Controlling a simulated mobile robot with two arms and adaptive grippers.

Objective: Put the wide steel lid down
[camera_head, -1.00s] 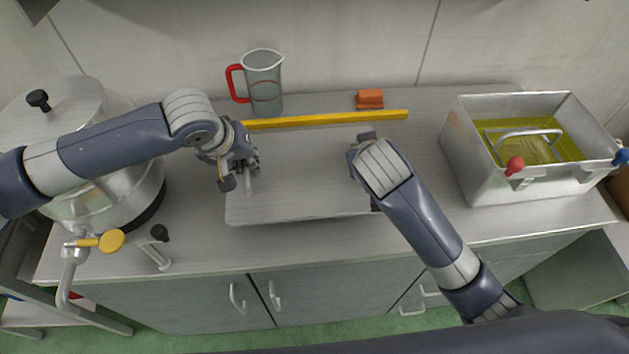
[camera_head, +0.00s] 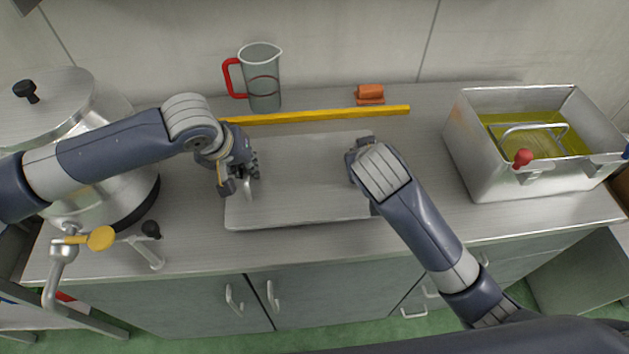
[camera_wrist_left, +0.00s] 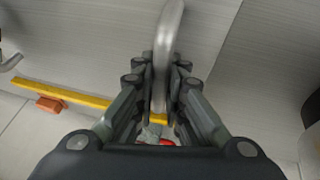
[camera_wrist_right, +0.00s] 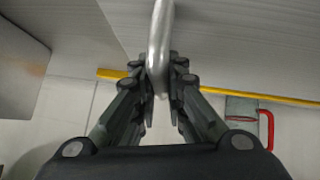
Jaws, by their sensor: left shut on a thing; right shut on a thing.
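The wide steel lid (camera_head: 300,195) is a flat, level plate over the middle of the counter. Its surface also shows in the left wrist view (camera_wrist_left: 90,40) and in the right wrist view (camera_wrist_right: 235,45). My left gripper (camera_wrist_left: 161,75) is shut on a bar handle (camera_wrist_left: 168,35) at the lid's left end. My right gripper (camera_wrist_right: 161,80) is shut on the handle (camera_wrist_right: 160,35) at its right end; in the head view my arm hides that grip. The lid is close above or on the counter; I cannot tell whether it touches.
Behind the lid on the counter (camera_head: 200,255) lie a yellow bar (camera_head: 320,115) and an orange block (camera_head: 369,92), with a red-handled jug (camera_head: 263,85). A steel tank (camera_head: 495,165) with yellow-green liquid stands right. A lidded steel pot (camera_head: 110,185) and a tap (camera_head: 100,238) are left.

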